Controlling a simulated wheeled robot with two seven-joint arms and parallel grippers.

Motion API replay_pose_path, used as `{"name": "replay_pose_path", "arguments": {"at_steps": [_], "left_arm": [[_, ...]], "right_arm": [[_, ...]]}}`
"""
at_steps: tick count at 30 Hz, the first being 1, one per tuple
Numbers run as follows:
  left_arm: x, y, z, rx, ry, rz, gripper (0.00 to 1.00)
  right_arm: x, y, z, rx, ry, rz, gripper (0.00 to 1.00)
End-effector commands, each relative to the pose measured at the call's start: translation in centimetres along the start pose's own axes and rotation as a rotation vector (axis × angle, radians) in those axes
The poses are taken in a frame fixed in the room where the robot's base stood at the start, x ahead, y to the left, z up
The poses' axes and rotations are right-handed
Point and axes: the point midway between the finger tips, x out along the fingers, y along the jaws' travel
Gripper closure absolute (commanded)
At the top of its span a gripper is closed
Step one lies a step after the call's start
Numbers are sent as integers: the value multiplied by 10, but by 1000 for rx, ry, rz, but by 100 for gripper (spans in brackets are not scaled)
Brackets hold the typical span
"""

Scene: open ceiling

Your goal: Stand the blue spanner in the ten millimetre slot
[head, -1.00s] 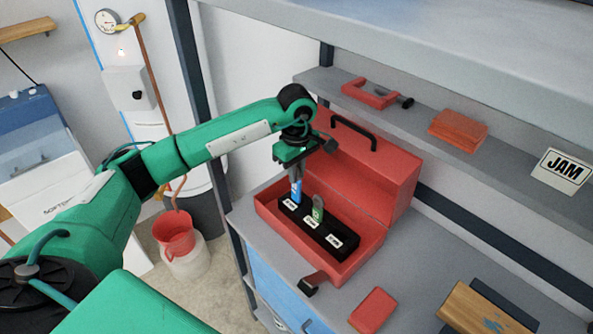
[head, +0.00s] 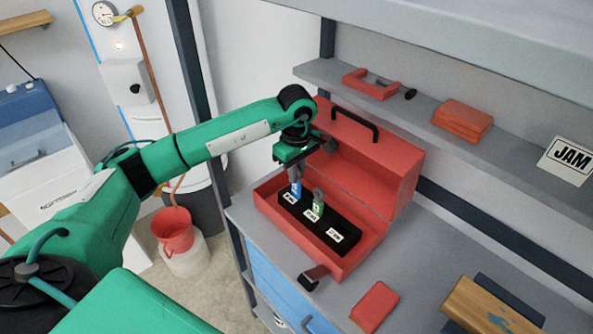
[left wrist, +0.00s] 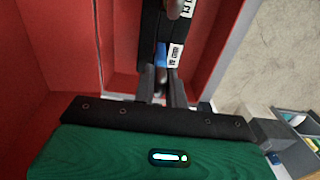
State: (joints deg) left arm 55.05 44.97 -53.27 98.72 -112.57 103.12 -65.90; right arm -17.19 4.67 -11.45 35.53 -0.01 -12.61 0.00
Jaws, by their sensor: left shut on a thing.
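The blue spanner (head: 297,188) stands about upright at the leftmost slot of the black rack (head: 345,225). My left gripper (head: 294,173) is above that slot, shut on the spanner's upper part. In the left wrist view the blue spanner (left wrist: 161,56) shows between the fingers (left wrist: 162,88), beside a white label (left wrist: 175,56) that seems to read 10 mm. Its lower end is hidden, so I cannot tell how deep it sits. A green spanner (head: 318,203) stands in the middle slot. The right slot looks empty. My right gripper is out of view.
The rack lies in an open red toolbox (head: 345,266), its lid (head: 375,165) raised behind. A red block (head: 374,306) lies on the bench in front.

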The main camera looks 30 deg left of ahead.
Motion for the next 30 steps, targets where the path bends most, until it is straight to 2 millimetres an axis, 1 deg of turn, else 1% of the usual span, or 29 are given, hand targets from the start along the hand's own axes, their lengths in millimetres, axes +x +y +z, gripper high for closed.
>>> {"name": "replay_pose_path", "arguments": {"at_steps": [22, 23, 24, 26, 27, 30], "left_arm": [[19, 0, 0, 0, 0, 1, 100], [18, 0, 0, 0, 0, 1, 83], [18, 0, 0, 0, 0, 1, 75], [18, 0, 0, 0, 0, 1, 63], [18, 0, 0, 0, 0, 1, 62], [18, 0, 0, 0, 0, 1, 62]], "right_arm": [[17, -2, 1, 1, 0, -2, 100], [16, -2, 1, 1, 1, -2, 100], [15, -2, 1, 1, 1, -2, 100], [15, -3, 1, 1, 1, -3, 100], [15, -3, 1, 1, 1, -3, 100], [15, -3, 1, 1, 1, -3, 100]]}}
